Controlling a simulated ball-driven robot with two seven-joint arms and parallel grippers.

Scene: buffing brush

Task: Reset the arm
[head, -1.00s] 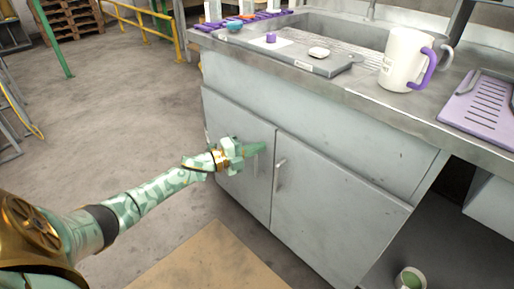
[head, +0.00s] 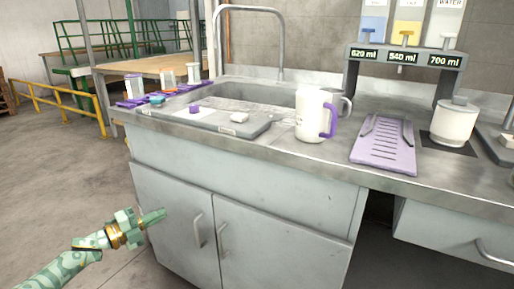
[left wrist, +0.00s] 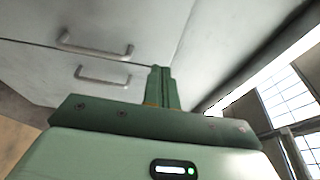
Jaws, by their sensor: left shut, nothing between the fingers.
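My left gripper (head: 153,217) is at the lower left of the head view, in front of the grey sink cabinet (head: 165,225). Its green fingers are together with nothing between them. In the left wrist view the shut fingers (left wrist: 162,88) point toward the cabinet doors and their two handles (left wrist: 100,62). The gripper looks apart from the left door handle (head: 198,230), which is to its right. My right gripper is not in view.
On the counter stand a white mug with a purple handle (head: 313,115), a grey board (head: 225,122), a purple slotted tray (head: 385,147) and a white cup (head: 453,122). A labelled dispenser (head: 405,58) is at the back right. Floor (head: 60,190) at left is clear.

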